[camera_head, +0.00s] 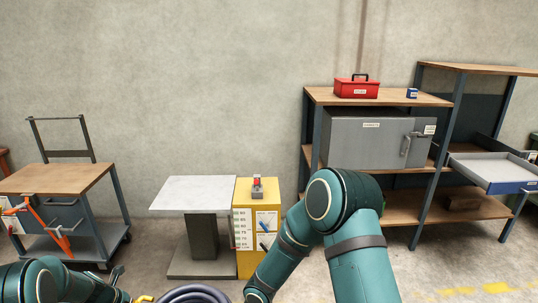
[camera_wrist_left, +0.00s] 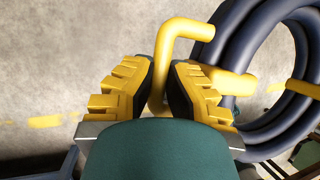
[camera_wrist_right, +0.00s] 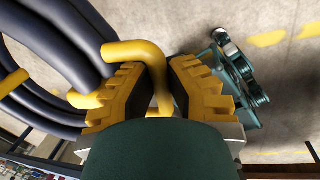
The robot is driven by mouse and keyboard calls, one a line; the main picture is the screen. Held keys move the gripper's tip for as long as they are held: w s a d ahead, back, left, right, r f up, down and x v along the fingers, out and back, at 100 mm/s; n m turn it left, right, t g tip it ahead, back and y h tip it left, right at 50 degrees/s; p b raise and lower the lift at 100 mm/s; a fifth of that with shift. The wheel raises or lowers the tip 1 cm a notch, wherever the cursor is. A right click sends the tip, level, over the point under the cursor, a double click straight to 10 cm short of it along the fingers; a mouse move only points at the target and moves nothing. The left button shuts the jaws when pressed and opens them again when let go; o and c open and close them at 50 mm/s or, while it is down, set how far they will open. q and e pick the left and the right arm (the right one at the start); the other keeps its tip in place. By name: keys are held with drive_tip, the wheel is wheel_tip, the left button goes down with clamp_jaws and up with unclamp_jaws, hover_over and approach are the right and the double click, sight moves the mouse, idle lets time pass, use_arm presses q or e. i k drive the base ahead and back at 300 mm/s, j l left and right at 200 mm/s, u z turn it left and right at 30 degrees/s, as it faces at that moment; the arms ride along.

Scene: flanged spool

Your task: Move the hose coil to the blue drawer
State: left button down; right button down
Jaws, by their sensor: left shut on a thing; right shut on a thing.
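The hose coil, a dark blue-grey ring with yellow handles, shows at the bottom edge of the head view (camera_head: 195,294), mostly cut off. In the left wrist view the coil (camera_wrist_left: 225,35) lies at the upper right, and my left gripper (camera_wrist_left: 161,75) is shut on one bent yellow handle. In the right wrist view the coil (camera_wrist_right: 60,45) lies at the upper left, and my right gripper (camera_wrist_right: 159,75) is shut on another yellow handle. The coil is off the floor between my grippers. The blue drawer (camera_head: 514,187) stands pulled out at the far right, its light interior looking empty.
A shelf rack holds a grey cabinet (camera_head: 365,140), a red toolbox (camera_head: 357,88) and a small blue box (camera_head: 412,93). A pale pedestal table (camera_head: 192,194) and a yellow cabinet (camera_head: 243,200) stand centre. A wooden-topped cart (camera_head: 60,179) is left. Floor shows at lower right.

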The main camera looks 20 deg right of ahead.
sight(495, 173)
drive_tip(key=z, duration=1.55)
drive_tip(key=i+z, duration=0.15)
drive_tip(key=z, duration=0.15)
drive_tip(key=i+l+z, duration=0.1)
drive_tip(key=z, duration=0.2)
drive_tip(key=i+z, duration=0.25)
drive_tip(key=i+j+z, duration=0.1)
drive_tip(key=i+z, duration=0.65)
drive_tip(key=i, duration=0.15)
drive_tip(key=i+z, duration=0.2)
drive_tip(key=i, duration=0.5)
drive_tip(key=i+z, duration=0.1)
drive_tip(key=i, duration=1.35)
